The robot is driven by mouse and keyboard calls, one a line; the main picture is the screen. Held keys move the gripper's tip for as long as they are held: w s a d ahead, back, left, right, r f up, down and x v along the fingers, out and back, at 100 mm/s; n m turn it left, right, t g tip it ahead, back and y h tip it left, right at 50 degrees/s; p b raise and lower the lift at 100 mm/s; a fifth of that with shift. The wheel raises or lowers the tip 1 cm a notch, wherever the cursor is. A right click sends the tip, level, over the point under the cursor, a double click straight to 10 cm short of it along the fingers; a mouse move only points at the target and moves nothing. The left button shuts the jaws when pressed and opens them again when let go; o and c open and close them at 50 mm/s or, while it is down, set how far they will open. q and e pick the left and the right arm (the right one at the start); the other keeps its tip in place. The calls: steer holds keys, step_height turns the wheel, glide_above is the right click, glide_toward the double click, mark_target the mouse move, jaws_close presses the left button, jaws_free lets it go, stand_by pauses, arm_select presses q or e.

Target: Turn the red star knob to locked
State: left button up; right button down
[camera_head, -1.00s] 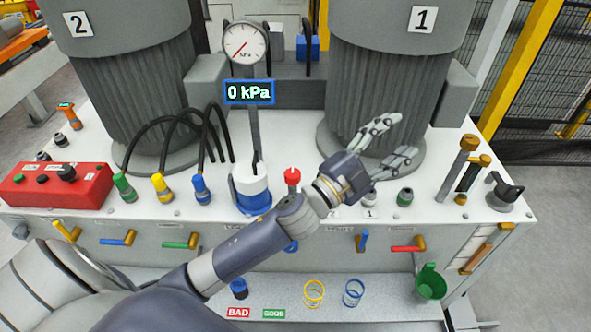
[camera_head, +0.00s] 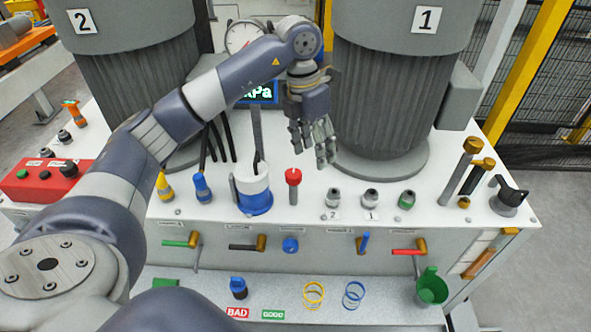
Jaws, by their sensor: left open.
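My right gripper is not in view.
Motor 1 (camera_head: 385,110) stands close behind and right of the gripper. The blue and white cylinder (camera_head: 252,190) with an upright lever is left of the knob. Small grey fittings (camera_head: 370,198) stand to the right.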

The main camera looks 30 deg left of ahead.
arm_select(q)
steer(key=r+y, duration=0.2)
glide_above(293, 173)
steer(key=n, duration=0.1)
step_height(293, 173, down, 11)
steer(key=shift+f+p, duration=0.1)
steer(key=shift+p, duration=0.55)
steer(key=c, duration=1.1)
